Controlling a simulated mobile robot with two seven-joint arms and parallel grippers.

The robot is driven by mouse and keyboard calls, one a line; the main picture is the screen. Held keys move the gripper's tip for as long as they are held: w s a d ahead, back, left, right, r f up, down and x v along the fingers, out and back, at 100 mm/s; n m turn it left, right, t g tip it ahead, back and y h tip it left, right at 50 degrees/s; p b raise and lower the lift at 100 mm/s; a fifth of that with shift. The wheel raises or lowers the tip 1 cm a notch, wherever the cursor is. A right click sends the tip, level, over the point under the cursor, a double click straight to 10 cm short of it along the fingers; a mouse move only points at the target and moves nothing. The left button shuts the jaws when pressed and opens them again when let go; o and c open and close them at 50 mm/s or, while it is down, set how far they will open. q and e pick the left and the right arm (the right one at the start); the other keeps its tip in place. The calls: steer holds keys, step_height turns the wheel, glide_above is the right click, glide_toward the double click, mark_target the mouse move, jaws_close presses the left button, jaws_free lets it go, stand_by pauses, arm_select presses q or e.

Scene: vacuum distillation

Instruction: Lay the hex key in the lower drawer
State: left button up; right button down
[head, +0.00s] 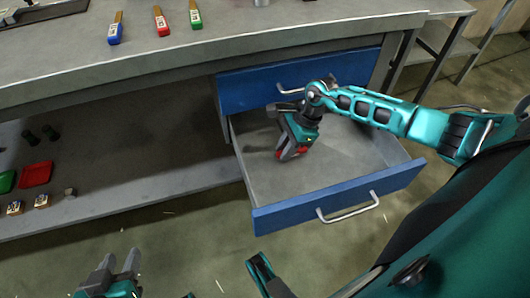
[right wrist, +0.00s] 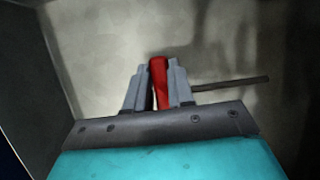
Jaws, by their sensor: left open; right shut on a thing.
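The hex key (right wrist: 158,78) has a red grip and a dark shaft that sticks out to the right in the right wrist view. My right gripper (right wrist: 156,88) is shut on its red part. In the head view this gripper (head: 290,154) points down inside the open lower drawer (head: 345,192), and a bit of red shows at its fingertips. I cannot tell whether the hex key touches the drawer floor. The drawer is blue-fronted with a grey inside, and otherwise looks empty. My left gripper (head: 119,262) is open and empty, low at the left, away from the drawer.
The upper drawer (head: 255,92) is shut above. The lower shelf (head: 120,180) at left carries a red tray (head: 36,174) and small parts. Floor in front is free.

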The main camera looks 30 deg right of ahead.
mark_target(258, 166)
steer(key=a, duration=0.2)
steer(key=w+a, duration=0.1)
steer(key=a, duration=0.3)
steer(key=shift+w+a+f+b, duration=0.15)
steer(key=shift+w+f+b, duration=0.1)
steer(key=shift+f+b, duration=0.1)
steer(key=shift+f, duration=0.5)
steer(key=c, duration=1)
jaws_free()
